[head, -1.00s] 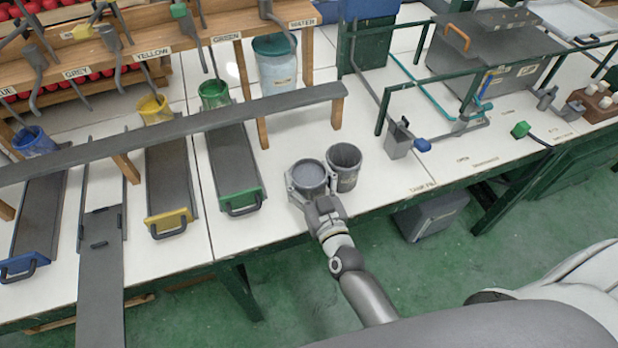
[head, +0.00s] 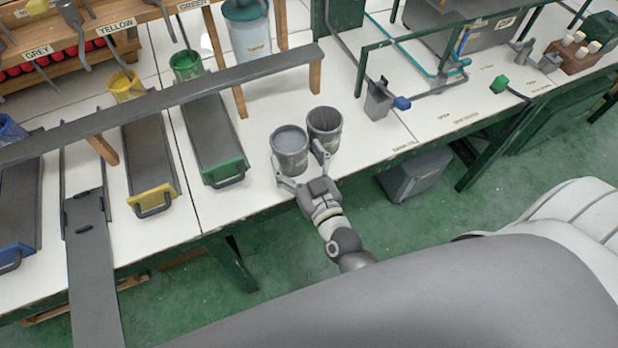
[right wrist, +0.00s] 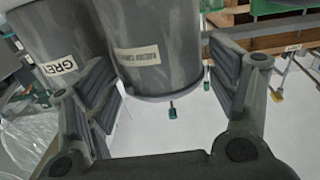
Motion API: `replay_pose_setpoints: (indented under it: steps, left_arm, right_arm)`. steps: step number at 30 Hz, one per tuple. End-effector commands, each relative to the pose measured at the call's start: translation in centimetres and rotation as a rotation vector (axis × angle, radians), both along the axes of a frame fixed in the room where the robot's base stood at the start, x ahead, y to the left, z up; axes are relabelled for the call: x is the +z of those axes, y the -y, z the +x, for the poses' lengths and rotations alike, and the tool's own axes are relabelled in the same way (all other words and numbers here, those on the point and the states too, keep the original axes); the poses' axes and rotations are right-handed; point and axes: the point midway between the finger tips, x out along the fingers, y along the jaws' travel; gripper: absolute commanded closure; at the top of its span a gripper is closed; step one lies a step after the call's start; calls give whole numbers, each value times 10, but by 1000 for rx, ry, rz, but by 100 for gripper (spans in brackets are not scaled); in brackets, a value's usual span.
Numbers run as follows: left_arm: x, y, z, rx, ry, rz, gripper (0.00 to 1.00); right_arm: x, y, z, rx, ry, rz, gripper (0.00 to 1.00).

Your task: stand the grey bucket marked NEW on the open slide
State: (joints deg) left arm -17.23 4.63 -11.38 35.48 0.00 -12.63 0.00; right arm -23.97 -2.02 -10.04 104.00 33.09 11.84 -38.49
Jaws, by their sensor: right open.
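Two grey buckets stand side by side near the bench's front edge. The left bucket (head: 289,157) has a pale grey surface inside its rim; the right bucket (head: 324,135) looks dark and hollow inside. My right gripper (head: 303,170) is open just in front of the left bucket, one finger reaching toward the gap between the two. Neither shows a readable NEW. The open grey slide (head: 88,265) projects past the bench edge at left. My left gripper is not in view.
Slides with yellow (head: 153,199) and green (head: 224,172) fronts lie between the grey slide and the buckets. A long dark rail (head: 180,97) on wooden posts crosses above the slides. Clear white bench lies between the green slide and the buckets.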

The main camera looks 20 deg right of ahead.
Motion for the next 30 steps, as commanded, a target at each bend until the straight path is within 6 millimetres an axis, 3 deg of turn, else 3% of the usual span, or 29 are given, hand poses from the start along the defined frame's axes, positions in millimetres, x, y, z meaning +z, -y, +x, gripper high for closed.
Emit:
replay_pose_setpoints:
  steps: [6, 12, 24, 27, 30]
  left_arm:
    - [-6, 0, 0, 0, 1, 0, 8]
    - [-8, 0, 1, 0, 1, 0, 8]
    - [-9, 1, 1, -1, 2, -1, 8]
    - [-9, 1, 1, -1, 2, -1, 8]
    - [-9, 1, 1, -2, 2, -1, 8]
  right_arm:
    - [-2, 1, -44, 1, -3, -1, 20]
    - [-1, 2, -68, 1, -1, 1, 20]
    - [-1, 2, -75, 2, -2, 0, 20]
    - [-18, -1, -75, 17, -35, -6, 20]
    - [-61, -8, -79, 53, -123, -19, 20]
